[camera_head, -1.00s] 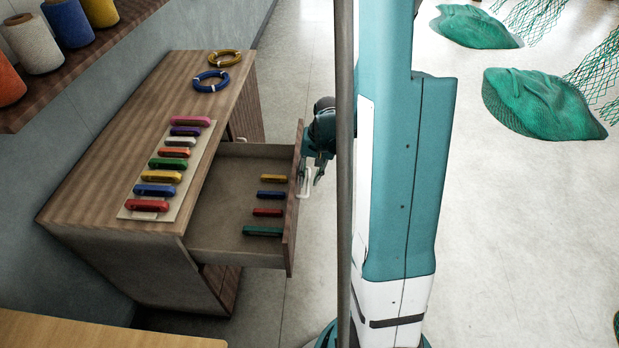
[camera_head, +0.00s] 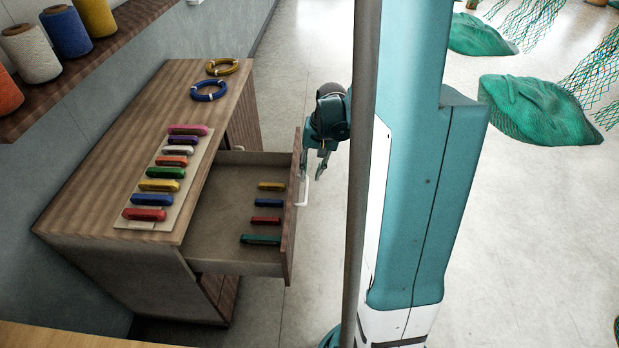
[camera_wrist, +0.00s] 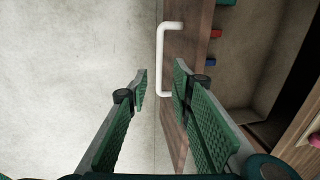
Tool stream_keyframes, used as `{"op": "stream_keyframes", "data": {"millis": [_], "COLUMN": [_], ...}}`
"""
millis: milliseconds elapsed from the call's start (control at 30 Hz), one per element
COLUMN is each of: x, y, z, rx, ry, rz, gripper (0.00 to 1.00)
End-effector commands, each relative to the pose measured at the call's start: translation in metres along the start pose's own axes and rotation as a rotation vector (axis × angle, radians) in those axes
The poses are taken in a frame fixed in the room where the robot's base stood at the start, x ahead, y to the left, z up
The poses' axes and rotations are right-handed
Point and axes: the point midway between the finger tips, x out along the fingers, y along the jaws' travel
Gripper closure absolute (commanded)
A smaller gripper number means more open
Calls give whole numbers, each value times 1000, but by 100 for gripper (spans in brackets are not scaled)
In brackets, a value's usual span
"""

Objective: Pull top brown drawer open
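The top brown drawer (camera_head: 216,254) stands pulled out of the wooden cabinet (camera_head: 106,187), with several coloured pieces lying inside. Its white handle (camera_head: 304,190) is on the drawer front, and it also shows in the wrist view (camera_wrist: 161,60). My gripper (camera_head: 313,176) is just outside the drawer front, near the handle. In the wrist view my gripper (camera_wrist: 160,84) has its two green fingers spread apart with nothing held between them. The handle's lower end shows just beyond and between the fingertips. I cannot tell whether a finger touches it.
A board with a row of coloured pieces (camera_head: 162,172) and two rings (camera_head: 209,90) lie on the cabinet top. A shelf with spools (camera_head: 66,32) is at the upper left. Green net heaps (camera_head: 540,110) lie on the right. Floor beside the drawer is clear.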

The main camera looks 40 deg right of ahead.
Motion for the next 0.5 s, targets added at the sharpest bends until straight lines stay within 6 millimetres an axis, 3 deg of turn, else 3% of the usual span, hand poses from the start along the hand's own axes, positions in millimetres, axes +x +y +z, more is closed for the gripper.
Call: {"op": "stream_keyframes", "data": {"millis": [300, 500], "x": [-33, -44], "y": [0, 0], "z": [0, 0], "rx": [0, 0], "ry": [0, 0], "rz": [0, 0], "gripper": [77, 77]}}
